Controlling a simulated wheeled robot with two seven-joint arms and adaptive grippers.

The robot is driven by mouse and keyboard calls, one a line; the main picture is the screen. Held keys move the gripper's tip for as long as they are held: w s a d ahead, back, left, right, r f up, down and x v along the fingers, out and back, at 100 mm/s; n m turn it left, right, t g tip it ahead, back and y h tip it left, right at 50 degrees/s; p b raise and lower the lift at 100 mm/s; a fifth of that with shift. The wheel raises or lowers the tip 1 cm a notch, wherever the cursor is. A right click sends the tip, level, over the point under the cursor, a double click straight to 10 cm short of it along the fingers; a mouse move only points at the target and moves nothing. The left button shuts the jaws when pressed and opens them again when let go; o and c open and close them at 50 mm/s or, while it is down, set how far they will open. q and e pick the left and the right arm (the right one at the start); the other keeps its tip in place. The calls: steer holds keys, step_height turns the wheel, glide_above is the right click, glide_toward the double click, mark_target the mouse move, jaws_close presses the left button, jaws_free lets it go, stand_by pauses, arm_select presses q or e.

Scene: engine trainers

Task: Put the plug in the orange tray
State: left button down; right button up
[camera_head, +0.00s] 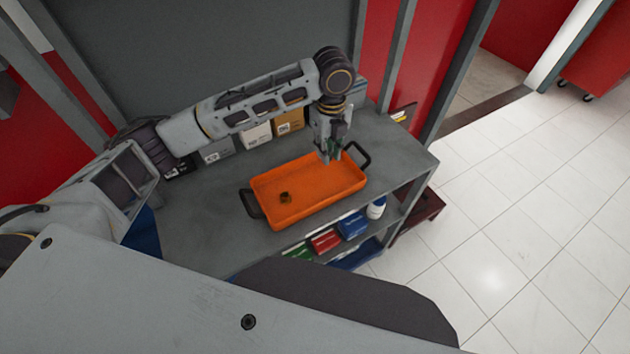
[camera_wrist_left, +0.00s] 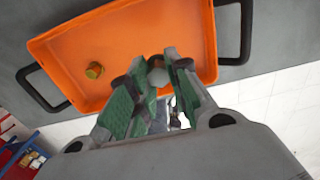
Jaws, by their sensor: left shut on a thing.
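The orange tray (camera_head: 312,203) with black handles sits on the grey bench; it also fills the upper left wrist view (camera_wrist_left: 125,25). My left gripper (camera_head: 331,154) is over the tray's far right part, pointing down. In the left wrist view its green-padded fingers (camera_wrist_left: 156,70) are shut on a small grey, round-ended piece, which I take for the plug (camera_wrist_left: 158,77). The fingers hide most of it. I cannot tell its exact height above the tray floor. My right gripper is not in view.
A small brass fitting (camera_head: 285,197) lies in the tray's left part. Boxes (camera_head: 256,134) line the back of the bench. A lower shelf holds a blue box (camera_head: 353,225), a red box (camera_head: 325,241) and a white bottle (camera_head: 376,208). The bench left of the tray is mostly clear.

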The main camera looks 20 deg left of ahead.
arm_select(q)
glide_above(326, 180)
steer(key=shift+f, duration=2.3)
steer(key=shift+f, duration=0.1)
steer(key=shift+f+p, duration=0.35)
steer(key=shift+f, duration=2.05)
steer(key=shift+f, duration=0.1)
steer(key=c, duration=1.3)
jaws_free()
steer(key=shift+c, duration=0.2)
steer(key=shift+d+r+b, duration=0.1)
steer(key=shift+r+b, duration=0.35)
steer(key=shift+r, duration=5.65)
